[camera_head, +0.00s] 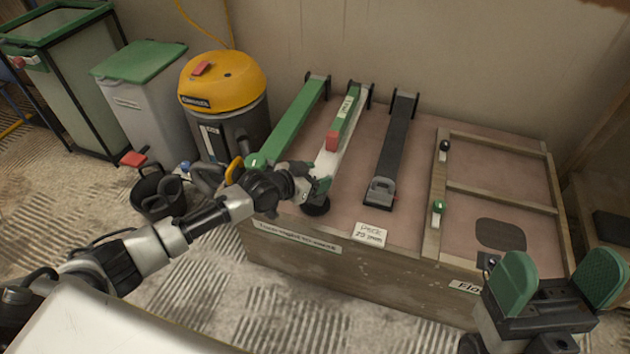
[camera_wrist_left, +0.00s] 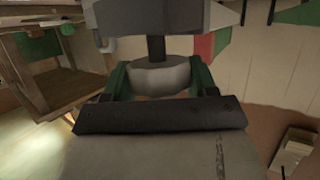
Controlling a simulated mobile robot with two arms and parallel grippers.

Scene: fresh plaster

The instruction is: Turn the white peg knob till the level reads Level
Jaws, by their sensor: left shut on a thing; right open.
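The white peg knob (camera_wrist_left: 158,76) shows in the left wrist view as a pale round knob on a dark shaft. My left gripper (camera_head: 316,190) is shut on it, a green pad on each side. In the head view the gripper hides the knob, at the near end of the white bar (camera_head: 329,164). On that bar lies a green piece with a pale label (camera_head: 345,107) and a red block (camera_head: 332,141); the label is too small to read. My right gripper (camera_head: 556,290) is open and empty at the lower right.
A green bar (camera_head: 297,117) lies left of the white bar, a dark bar (camera_head: 393,145) with a grey end piece right of it. A wooden frame (camera_head: 495,195) lies on the bench's right. A yellow-topped vacuum (camera_head: 222,85) and a black bucket (camera_head: 157,192) stand left.

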